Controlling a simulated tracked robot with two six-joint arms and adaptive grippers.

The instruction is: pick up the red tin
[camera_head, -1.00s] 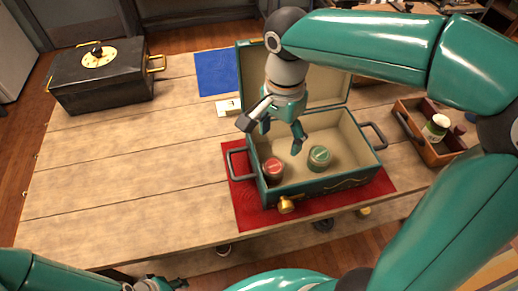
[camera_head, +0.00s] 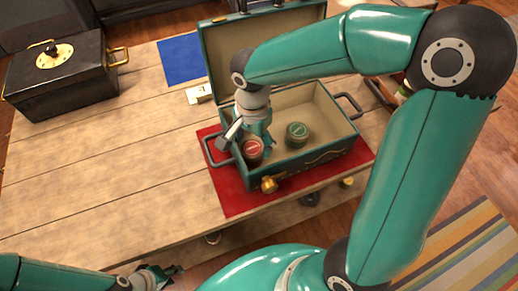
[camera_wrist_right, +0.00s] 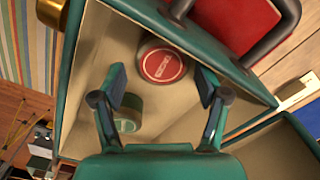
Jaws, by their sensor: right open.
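The red tin (camera_head: 253,149) sits upright inside the open green case (camera_head: 318,167), near its left front corner. My right gripper (camera_head: 246,143) is open, low over the tin. In the right wrist view the red tin (camera_wrist_right: 163,66) lies ahead between the two spread fingers (camera_wrist_right: 163,82), apart from both. A green tin (camera_head: 297,132) stands in the case to the right of the red one; it also shows in the wrist view (camera_wrist_right: 128,118), partly behind the left finger. My left gripper (camera_head: 165,276) is at the bottom left, away from the case; its fingers are too small to read.
The case stands on a red mat (camera_head: 231,199), with its lid (camera_head: 225,60) raised behind. Its left handle (camera_head: 212,153) is close to my right gripper. A black box (camera_head: 62,85) stands at the far left. The table's left middle (camera_head: 110,180) is clear.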

